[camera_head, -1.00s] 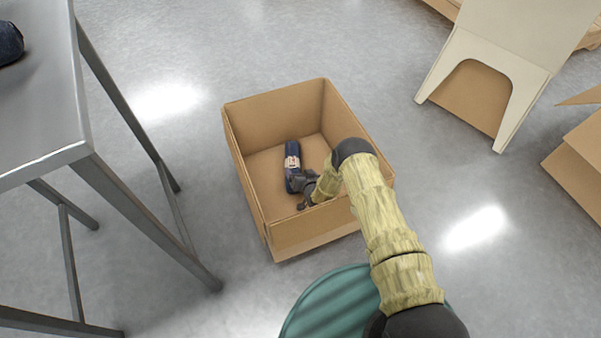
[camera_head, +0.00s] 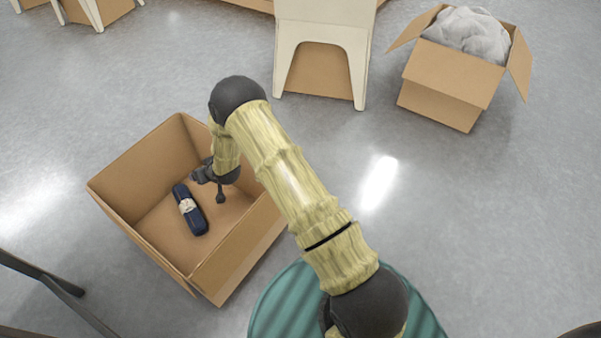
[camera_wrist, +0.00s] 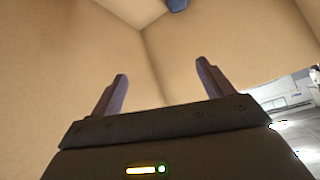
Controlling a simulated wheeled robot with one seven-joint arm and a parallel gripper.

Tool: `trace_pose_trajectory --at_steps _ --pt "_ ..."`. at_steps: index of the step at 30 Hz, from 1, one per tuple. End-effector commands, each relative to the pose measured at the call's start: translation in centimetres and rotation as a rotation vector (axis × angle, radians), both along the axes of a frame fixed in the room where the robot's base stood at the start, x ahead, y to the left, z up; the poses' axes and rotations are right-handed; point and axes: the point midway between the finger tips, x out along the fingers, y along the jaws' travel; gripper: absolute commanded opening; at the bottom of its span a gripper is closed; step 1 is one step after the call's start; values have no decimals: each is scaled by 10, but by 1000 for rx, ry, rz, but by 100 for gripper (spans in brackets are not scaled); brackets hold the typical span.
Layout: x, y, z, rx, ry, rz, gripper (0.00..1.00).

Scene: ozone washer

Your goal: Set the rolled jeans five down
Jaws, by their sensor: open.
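The rolled jeans (camera_head: 196,219) are a dark blue roll with a pale band around the middle. They lie on the floor of an open cardboard box (camera_head: 246,245) in the head view. My gripper (camera_head: 205,176) is inside the box, just above and to the right of the roll, and looks apart from it. In the wrist view my gripper (camera_wrist: 160,88) is open, with nothing between its fingers. A bit of dark blue, likely the end of the jeans (camera_wrist: 177,5), shows at the top edge there, beyond the fingertips.
A cardboard box with grey cloth (camera_head: 450,88) stands at the upper right. A cream stand (camera_head: 322,25) is at the top middle. Dark metal legs (camera_head: 45,278) show at the lower left. The grey floor between is clear.

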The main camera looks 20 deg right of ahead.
Motion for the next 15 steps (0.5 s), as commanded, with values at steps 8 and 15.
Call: trace_pose_trajectory --at_steps 8,15 --pt "-26 -65 95 -109 109 -43 80" --pt "-79 -121 165 -186 219 -92 80"
